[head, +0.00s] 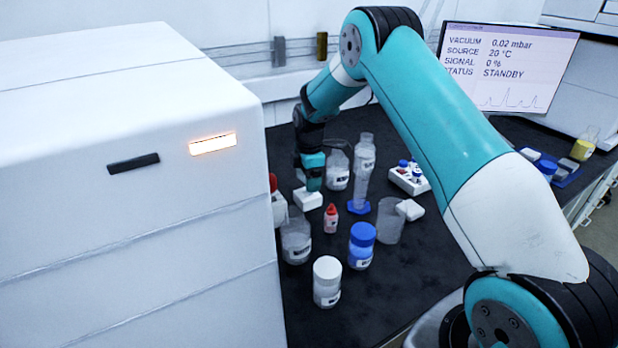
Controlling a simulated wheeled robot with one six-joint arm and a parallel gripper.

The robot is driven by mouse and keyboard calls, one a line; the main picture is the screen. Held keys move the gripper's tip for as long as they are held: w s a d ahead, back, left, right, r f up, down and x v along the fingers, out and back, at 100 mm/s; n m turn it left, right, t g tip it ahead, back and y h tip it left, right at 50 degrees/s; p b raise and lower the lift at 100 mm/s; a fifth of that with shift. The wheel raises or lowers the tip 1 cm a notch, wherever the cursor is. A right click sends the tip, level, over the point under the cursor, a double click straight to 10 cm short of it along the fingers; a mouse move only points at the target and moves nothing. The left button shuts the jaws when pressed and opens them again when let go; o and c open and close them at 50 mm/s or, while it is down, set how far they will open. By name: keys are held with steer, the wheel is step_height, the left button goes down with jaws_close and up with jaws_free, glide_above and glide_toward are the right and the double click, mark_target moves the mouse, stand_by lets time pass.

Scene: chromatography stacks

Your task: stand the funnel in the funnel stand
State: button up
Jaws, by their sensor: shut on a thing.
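My gripper (312,178) is at the far left of the black bench, beside the large white cabinet, and points down. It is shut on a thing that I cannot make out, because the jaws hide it. A low white block (307,199) sits right under the fingertips; I cannot tell whether they touch it, or whether it is the funnel stand. No funnel shape can be made out in this view.
Close by stand a tall clear cylinder (363,172) on a blue foot, a clear bottle (337,170), a small red-capped bottle (330,218), beakers (296,240), a blue-capped jar (361,246) and a white-capped jar (327,282). The white cabinet (130,200) walls the left side.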

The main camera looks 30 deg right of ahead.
steer(key=shift+f+b, duration=0.65)
steer(key=shift+f, duration=0.6)
steer(key=shift+f, duration=0.15)
steer(key=shift+f, duration=0.15)
steer(key=shift+s+f+b, duration=0.1)
steer(key=shift+f+b, duration=0.2)
steer(key=shift+f, duration=0.05)
